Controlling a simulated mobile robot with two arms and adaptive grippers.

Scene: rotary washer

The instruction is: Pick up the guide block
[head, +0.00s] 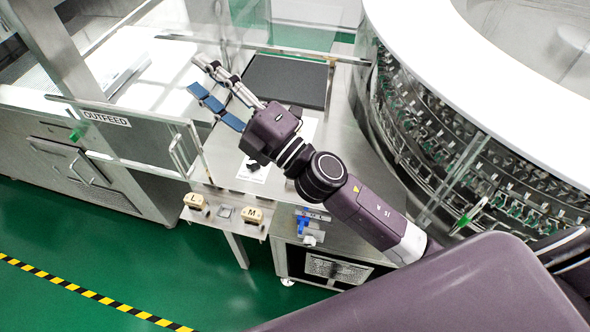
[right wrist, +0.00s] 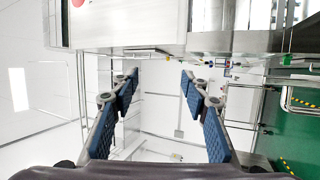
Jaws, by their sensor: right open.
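Two beige blocks stand on a small shelf at the front of the steel table in the head view: one marked L (head: 193,201) and one marked M (head: 252,215). I cannot tell from the picture which is the guide block. My right gripper (head: 200,78) is open, its blue-padded fingers raised up and to the left, above and well apart from the blocks. In the right wrist view the right gripper (right wrist: 159,78) has nothing between its fingers, and neither block can be made out. My left gripper is not in view.
The steel table (head: 231,172) carries a dark pad (head: 287,80) at the back. A blue and grey device (head: 310,224) sits right of the shelf. The round washer (head: 440,130) stands on the right. Clear guard panels and the OUTFEED frame (head: 106,118) are on the left.

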